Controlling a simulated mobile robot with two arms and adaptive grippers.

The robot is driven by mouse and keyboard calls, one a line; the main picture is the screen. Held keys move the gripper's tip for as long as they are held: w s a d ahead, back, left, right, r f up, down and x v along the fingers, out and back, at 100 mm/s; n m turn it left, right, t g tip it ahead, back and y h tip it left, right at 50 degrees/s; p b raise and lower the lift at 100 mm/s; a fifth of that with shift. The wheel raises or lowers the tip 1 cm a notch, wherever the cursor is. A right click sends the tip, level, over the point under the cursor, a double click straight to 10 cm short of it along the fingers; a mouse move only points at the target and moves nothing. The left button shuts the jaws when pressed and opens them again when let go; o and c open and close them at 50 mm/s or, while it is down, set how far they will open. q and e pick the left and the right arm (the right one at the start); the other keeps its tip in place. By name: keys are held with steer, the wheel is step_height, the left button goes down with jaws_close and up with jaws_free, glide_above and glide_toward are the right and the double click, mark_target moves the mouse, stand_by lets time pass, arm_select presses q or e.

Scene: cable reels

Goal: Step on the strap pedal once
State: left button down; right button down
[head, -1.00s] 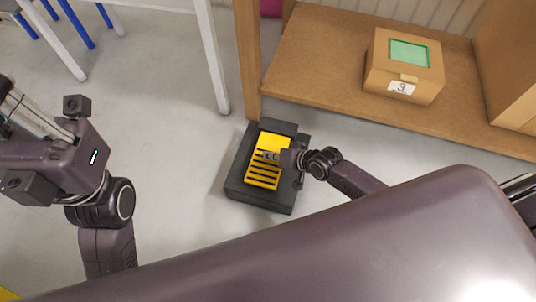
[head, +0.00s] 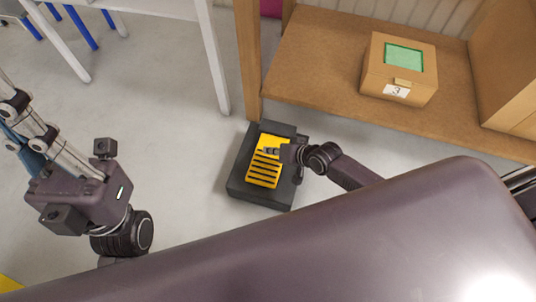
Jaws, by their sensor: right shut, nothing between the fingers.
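The strap pedal is a yellow plate (head: 266,172) with dark slots, set in a dark grey base (head: 242,187) on the floor near the centre of the head view. My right gripper (head: 270,150) is shut and empty, its fingertips over the upper part of the yellow plate. I cannot tell whether they touch it or press it. My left gripper (head: 28,128) is at the left edge, well away from the pedal. Its fingertips are not clearly shown, so its opening cannot be judged.
A wooden shelf (head: 330,60) with an upright post stands just behind the pedal. A cardboard box (head: 375,82) marked 3, with a green top panel, sits on it. A white table leg (head: 214,65) is behind left. Grey floor left of the pedal is clear.

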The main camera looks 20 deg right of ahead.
step_height(320, 180, up, 2)
steer(key=shift+r+p, duration=0.1)
steer(key=shift+p, duration=0.7)
